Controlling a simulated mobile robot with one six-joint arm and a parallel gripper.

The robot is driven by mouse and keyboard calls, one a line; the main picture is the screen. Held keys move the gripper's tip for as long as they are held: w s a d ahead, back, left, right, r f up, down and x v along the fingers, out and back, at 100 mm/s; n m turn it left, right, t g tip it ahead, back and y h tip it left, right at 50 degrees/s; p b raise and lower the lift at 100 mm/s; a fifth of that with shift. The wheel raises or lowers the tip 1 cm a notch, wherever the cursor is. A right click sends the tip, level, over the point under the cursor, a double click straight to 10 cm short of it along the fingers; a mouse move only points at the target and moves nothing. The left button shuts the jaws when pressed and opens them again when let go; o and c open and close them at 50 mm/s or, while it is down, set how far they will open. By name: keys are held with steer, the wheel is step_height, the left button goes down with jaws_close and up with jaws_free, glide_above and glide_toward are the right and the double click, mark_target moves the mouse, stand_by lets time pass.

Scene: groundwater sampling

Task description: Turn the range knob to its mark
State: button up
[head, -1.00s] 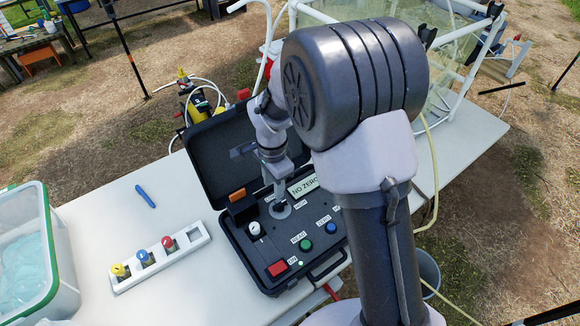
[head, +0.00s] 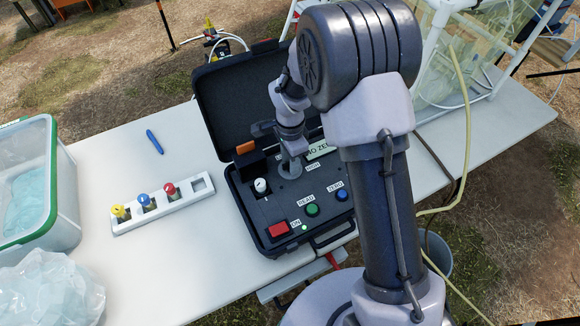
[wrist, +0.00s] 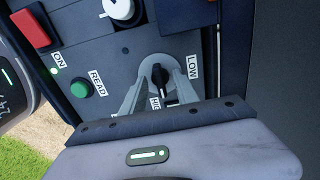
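The range knob (wrist: 158,74) is small and black, on a pale round plate in the meter's dark panel (wrist: 130,48). In the wrist view the LOW label (wrist: 192,67) is to its right and the HIGH label (wrist: 155,103) just below it, partly covered. My gripper (wrist: 160,72) is low over the panel with its grey fingers on either side of the knob. A gap seems to show between the fingers and the knob. In the head view my gripper (head: 291,168) hides the knob. I cannot tell exactly where the knob points.
The open meter case (head: 236,205) holds a white dial (head: 261,186), a red switch (head: 278,229), and green (head: 312,209) and blue (head: 341,195) buttons. A white vial rack (head: 187,196), a blue pen (head: 154,140) and a clear tub (head: 62,200) are to the left.

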jaws_close()
steer(key=n+p, duration=0.1)
steer(key=n, duration=0.1)
steer(key=shift+r+n, duration=0.2)
steer(key=shift+n, duration=0.2)
steer(key=n+p, duration=0.1)
steer(key=n, duration=0.5)
steer(key=shift+p, duration=0.35)
steer(key=n+p, duration=0.1)
steer(key=n, duration=0.8)
steer(key=shift+f+p, duration=0.15)
steer(key=shift+p, duration=0.25)
jaws_free()
